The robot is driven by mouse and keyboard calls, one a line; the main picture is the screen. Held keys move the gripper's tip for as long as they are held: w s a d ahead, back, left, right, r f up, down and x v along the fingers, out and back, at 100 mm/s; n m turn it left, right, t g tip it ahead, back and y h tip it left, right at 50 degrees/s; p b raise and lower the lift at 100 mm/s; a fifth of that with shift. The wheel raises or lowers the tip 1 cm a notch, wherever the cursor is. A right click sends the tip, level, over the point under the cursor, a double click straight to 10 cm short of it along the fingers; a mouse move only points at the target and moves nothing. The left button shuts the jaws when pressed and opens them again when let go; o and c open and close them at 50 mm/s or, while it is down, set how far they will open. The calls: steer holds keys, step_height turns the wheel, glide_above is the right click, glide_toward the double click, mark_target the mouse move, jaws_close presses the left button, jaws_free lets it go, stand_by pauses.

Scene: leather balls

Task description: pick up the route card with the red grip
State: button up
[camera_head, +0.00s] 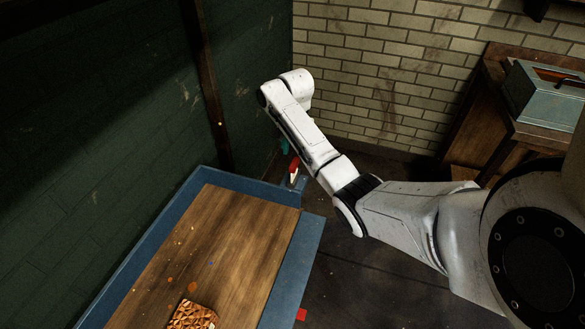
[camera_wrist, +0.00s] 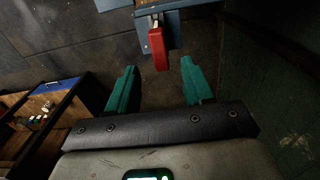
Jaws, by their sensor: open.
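The red grip (camera_wrist: 158,48) hangs at the edge of the blue-framed table (camera_wrist: 180,32), with a pale narrow piece above it in the wrist view. It also shows in the head view (camera_head: 294,165) at the table's far right corner, partly hidden by my arm. The card itself is hard to make out. My gripper (camera_wrist: 159,77) is open, with its two teal fingers on either side of the line to the grip. The grip lies just ahead of the fingertips, apart from both. In the head view only a bit of teal finger (camera_head: 284,146) shows behind my arm.
The blue table's wooden top (camera_head: 215,250) carries a brown patterned piece (camera_head: 192,316) and small spots. Another red piece (camera_head: 301,314) is by its right edge. A green wall (camera_head: 90,120) stands close at left. A wooden bench with a metal box (camera_head: 545,95) stands at right.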

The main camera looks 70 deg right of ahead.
mark_target(294, 162)
steer(key=shift+a+f, duration=0.15)
steer(key=shift+f, duration=1.85)
steer(key=shift+a+f, duration=0.15)
steer(key=shift+f, duration=1.8)
steer(key=shift+c, duration=0.4)
jaws_close()
